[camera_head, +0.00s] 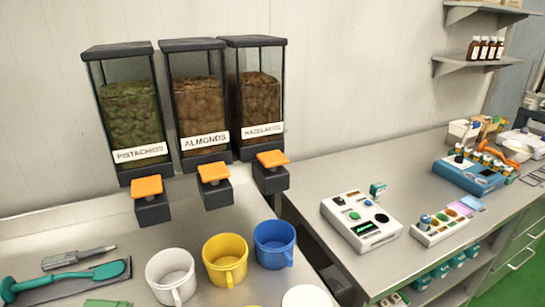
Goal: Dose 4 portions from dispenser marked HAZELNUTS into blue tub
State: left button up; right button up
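The dispenser marked HAZELNUTS (260,100) is the rightmost of three wall dispensers. It holds brown nuts behind a clear front and has an orange paddle (272,158) over a dark spout. The blue tub (274,244) is a mug-shaped tub with a handle, standing upright on the steel counter below and slightly in front of that dispenser. Its visible inside looks empty, but its bottom is hidden. Neither of my grippers is in view.
The ALMONDS (203,104) and PISTACHIOS (133,118) dispensers stand to the left. A yellow tub (225,260) and a white tub (170,276) are left of the blue one. A spatula (62,277) lies at left. A control box (361,221) sits on the right counter, across a gap.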

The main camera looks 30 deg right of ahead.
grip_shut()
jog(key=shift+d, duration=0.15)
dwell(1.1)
